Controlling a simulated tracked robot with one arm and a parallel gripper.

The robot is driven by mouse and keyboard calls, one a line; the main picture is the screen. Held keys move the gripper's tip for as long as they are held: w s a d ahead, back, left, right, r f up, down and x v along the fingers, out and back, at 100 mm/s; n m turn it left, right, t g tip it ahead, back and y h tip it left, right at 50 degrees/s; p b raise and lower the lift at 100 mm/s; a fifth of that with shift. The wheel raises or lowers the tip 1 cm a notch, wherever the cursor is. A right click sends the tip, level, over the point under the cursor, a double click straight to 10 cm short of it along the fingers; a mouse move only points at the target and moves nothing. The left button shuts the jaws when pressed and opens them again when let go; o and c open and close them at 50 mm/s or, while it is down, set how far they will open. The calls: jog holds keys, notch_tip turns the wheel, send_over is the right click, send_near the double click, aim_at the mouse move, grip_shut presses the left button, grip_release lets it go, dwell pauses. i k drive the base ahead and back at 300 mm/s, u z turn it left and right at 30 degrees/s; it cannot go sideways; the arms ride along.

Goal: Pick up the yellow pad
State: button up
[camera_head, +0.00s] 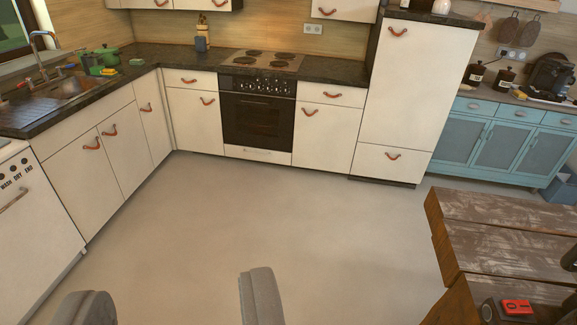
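A sink (62,88) with a tap lies left of the pad. The middle floor (240,215) is clear.

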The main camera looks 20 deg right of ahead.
aim_at(518, 95)
jog(key=i, duration=2.95)
jog(key=z, duration=2.3)
jog(key=i, duration=4.75)
jog(key=u, duration=0.05)
